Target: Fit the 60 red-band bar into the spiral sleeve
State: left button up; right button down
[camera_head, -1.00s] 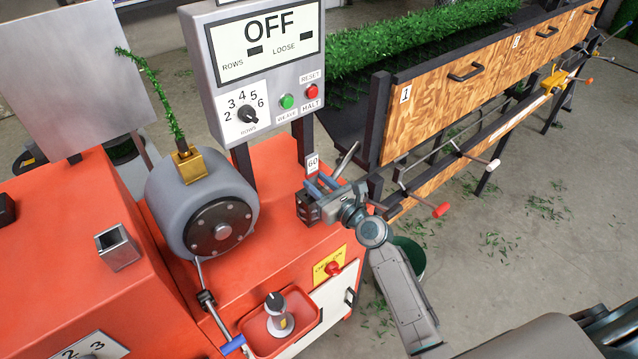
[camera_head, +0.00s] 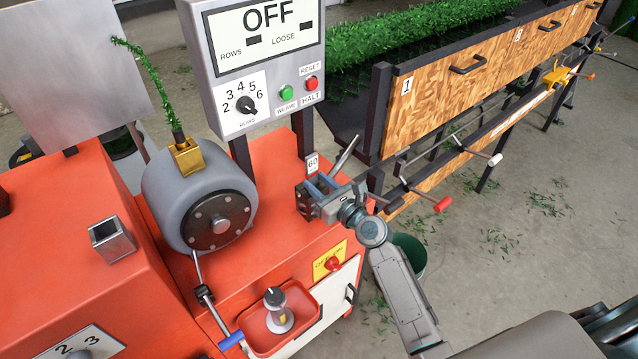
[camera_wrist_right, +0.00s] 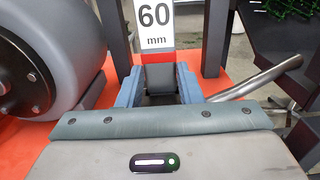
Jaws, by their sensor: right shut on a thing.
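My right gripper (camera_head: 316,190) is shut on the 60 bar, and its fingers also show in the right wrist view (camera_wrist_right: 160,85). The bar's white tag (camera_head: 312,163) stands upright above the fingers; it reads "60 mm" in the right wrist view (camera_wrist_right: 155,25). A red band (camera_wrist_right: 155,55) lies just below the tag. The bar's lower end is hidden by the gripper. An open square steel socket (camera_head: 112,240) stands on the red machine at the left, apart from the bar. I cannot tell whether this is the spiral sleeve. My left gripper is not in view.
A grey drum (camera_head: 200,205) with a gold outlet (camera_head: 186,158) and green garland stands left of my right gripper. The control box (camera_head: 262,65) reads OFF. A red tray (camera_head: 255,322) holds a knobbed piece. A wooden drawer rack (camera_head: 470,85) stands at the right.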

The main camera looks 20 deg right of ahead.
jog(key=shift+f+b, duration=0.85)
jog(key=shift+f, duration=0.2)
jog(key=c, duration=0.9)
grip_release()
jog(key=shift+s, duration=0.1)
jog(key=shift+f, duration=0.1)
jog(key=shift+b+v, duration=0.6)
jog(key=shift+v, duration=4.8)
